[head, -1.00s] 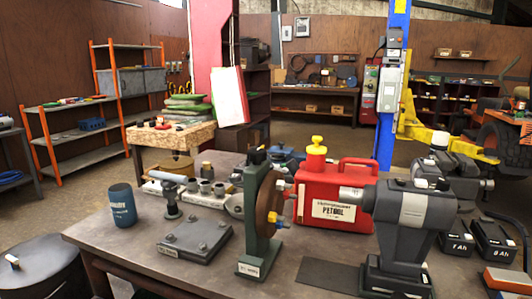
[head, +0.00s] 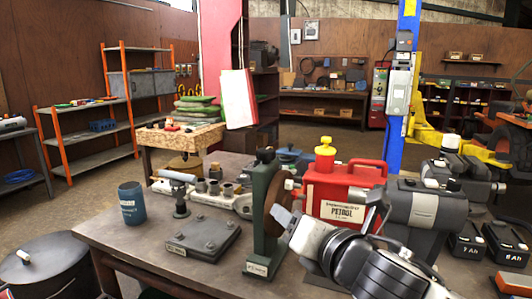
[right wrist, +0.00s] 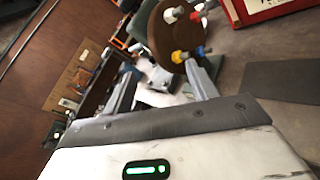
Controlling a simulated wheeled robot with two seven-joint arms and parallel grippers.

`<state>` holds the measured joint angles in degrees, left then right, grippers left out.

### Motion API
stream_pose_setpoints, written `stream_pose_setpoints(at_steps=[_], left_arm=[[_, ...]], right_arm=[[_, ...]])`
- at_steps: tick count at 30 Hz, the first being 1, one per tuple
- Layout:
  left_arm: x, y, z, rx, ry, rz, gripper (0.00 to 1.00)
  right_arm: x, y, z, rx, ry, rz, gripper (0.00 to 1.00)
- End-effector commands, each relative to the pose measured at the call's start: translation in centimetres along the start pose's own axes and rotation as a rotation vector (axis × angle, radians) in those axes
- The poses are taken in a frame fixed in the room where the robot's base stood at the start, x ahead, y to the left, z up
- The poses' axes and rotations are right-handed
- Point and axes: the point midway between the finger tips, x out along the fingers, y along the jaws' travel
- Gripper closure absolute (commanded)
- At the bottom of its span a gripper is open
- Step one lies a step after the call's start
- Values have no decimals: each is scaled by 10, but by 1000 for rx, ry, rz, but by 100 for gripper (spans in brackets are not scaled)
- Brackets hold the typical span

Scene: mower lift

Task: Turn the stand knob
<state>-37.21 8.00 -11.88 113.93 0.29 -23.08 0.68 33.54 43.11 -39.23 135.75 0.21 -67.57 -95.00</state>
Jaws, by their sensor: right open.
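The green stand (head: 264,205) stands upright on the workbench, with a brown round disc (head: 278,207) on its right side. In the right wrist view the disc (right wrist: 160,30) carries white, red, yellow and blue fittings; which one is the stand knob I cannot tell. My right gripper (head: 292,216) is beside the disc in the head view, partly hiding its face. In the right wrist view its two grey fingers (right wrist: 160,78) are apart and nothing is held between them. The yellow fitting (right wrist: 180,57) shows close to the right-hand fingertip; contact is unclear. My left gripper is not in view.
A red petrol can (head: 340,190) stands just behind my right gripper, with a grey machine (head: 425,205) to its right. A blue mug (head: 131,203), a dark plate (head: 204,236) and a metal fixture (head: 180,195) are left of the stand. The bench's front left is clear.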

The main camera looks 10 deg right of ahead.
Motion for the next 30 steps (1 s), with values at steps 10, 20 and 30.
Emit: stream_pose_setpoints(at_steps=[10, 20, 30], left_arm=[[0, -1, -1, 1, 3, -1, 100], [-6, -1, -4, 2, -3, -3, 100], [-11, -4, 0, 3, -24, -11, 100]], right_arm=[[4, 25, 65, -550, -157, 58, 42], [54, 32, 74, -555, -158, 58, 42], [125, 39, 83, -554, -158, 59, 42]])
